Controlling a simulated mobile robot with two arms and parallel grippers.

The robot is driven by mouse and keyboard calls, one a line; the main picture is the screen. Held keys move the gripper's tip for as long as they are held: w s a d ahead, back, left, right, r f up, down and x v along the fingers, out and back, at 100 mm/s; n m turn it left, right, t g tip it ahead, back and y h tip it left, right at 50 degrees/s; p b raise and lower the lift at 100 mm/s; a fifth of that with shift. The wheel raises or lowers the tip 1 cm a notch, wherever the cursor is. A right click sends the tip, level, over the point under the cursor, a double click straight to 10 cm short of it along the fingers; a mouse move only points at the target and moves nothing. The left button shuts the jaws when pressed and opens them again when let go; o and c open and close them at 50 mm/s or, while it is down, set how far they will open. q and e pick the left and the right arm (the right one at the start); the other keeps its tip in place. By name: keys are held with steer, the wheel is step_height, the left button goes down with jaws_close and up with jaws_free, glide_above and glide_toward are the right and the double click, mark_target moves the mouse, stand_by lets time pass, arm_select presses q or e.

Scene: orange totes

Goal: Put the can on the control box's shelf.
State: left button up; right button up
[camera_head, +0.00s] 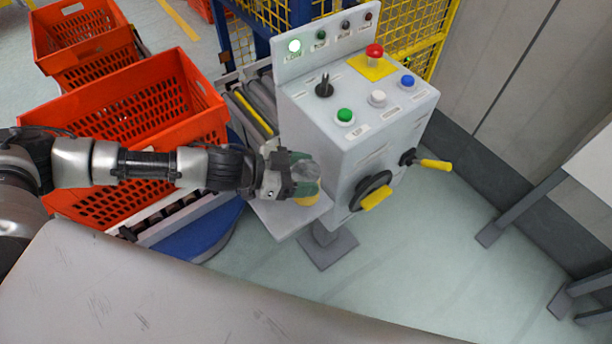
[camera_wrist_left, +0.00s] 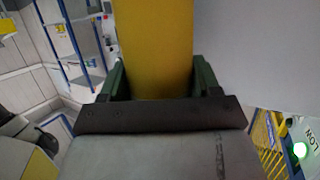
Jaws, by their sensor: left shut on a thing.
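The can (camera_head: 307,194), yellow low down with a grey top, is between the fingers of my left gripper (camera_head: 296,180). In the left wrist view its yellow side (camera_wrist_left: 155,45) fills the gap between the green fingertips (camera_wrist_left: 158,82), which are shut on it. The control box (camera_head: 365,125) is a grey cabinet with buttons on top. Its shelf (camera_head: 287,217) is a small grey plate at its left side. The can is over the shelf, close to the box's side. I cannot tell whether its bottom touches the shelf. My right gripper is not in view.
Orange totes (camera_head: 140,105) stand at the left on a conveyor, behind my left arm. A yellow-handled wheel (camera_head: 372,193) and a lever (camera_head: 432,164) stick out of the box's front. A grey table top (camera_head: 130,290) lies in the foreground.

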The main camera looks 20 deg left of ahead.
arm_select(q)
steer(key=shift+w+f, duration=0.4)
steer(key=shift+w, duration=0.25)
steer(key=shift+w+f, duration=0.4)
steer(key=shift+w, duration=0.2)
steer(key=shift+a+f, duration=0.1)
steer(key=shift+f, duration=1.85)
steer(key=shift+f, duration=0.1)
steer(key=o, duration=1.1)
steer(key=shift+s+a, duration=0.1)
steer(key=shift+a, duration=0.1)
steer(key=v, duration=1.1)
steer(key=shift+s+a+r+b, duration=0.15)
steer(key=shift+a+r+b, duration=0.1)
steer(key=shift+b, duration=0.1)
